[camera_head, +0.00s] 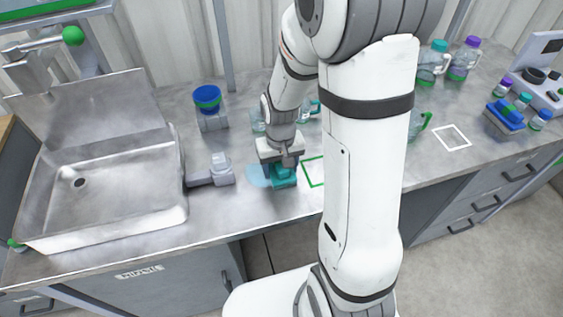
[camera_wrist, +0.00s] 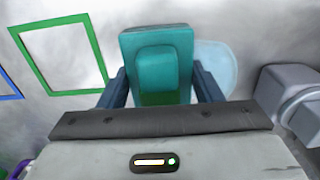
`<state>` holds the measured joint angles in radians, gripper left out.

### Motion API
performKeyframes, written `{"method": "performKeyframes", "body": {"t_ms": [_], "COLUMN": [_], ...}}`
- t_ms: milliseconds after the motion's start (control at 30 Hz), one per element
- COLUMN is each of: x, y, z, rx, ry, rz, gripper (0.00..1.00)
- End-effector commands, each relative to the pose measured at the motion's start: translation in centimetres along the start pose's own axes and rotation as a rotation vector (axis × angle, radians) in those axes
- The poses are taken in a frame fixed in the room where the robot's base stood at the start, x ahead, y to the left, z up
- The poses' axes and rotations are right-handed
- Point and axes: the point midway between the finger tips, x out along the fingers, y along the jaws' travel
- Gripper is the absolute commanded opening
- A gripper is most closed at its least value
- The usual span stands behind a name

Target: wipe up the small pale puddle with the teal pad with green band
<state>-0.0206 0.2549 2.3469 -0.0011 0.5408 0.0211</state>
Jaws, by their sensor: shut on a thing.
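The teal pad with green band (camera_head: 284,180) is in my gripper (camera_head: 282,167), low over the steel counter. In the wrist view the pad (camera_wrist: 156,43) stands between the two dark fingers of my gripper (camera_wrist: 160,88), its green band (camera_wrist: 163,98) at the near side. My gripper is shut on it. The small pale puddle (camera_head: 257,175) is a light blue patch just left of the pad in the head view. In the wrist view the puddle (camera_wrist: 217,65) shows to the right of the pad, partly hidden behind it. I cannot tell whether the pad touches the counter.
A grey fixture (camera_head: 217,170) stands left of the puddle, close by. A steel sink (camera_head: 100,190) fills the left. A green square outline (camera_head: 314,171) lies right of the pad. A blue-lidded container (camera_head: 208,99) stands behind. Bottles (camera_head: 465,58) stand at the back right.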

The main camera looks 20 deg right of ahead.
Motion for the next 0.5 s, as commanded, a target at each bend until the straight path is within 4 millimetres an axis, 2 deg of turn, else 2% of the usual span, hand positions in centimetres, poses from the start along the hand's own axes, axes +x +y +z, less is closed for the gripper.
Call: {"method": "performKeyframes", "body": {"t_ms": [333, 500], "x": [0.3, 0.3], "y": [-2.7, -3.3], "z": [-0.1, 0.0], "rx": [-0.003, 0.0], "ry": [0.0, -0.001], "rz": [0.0, 0.0], "gripper": [0.41, 0.41]}}
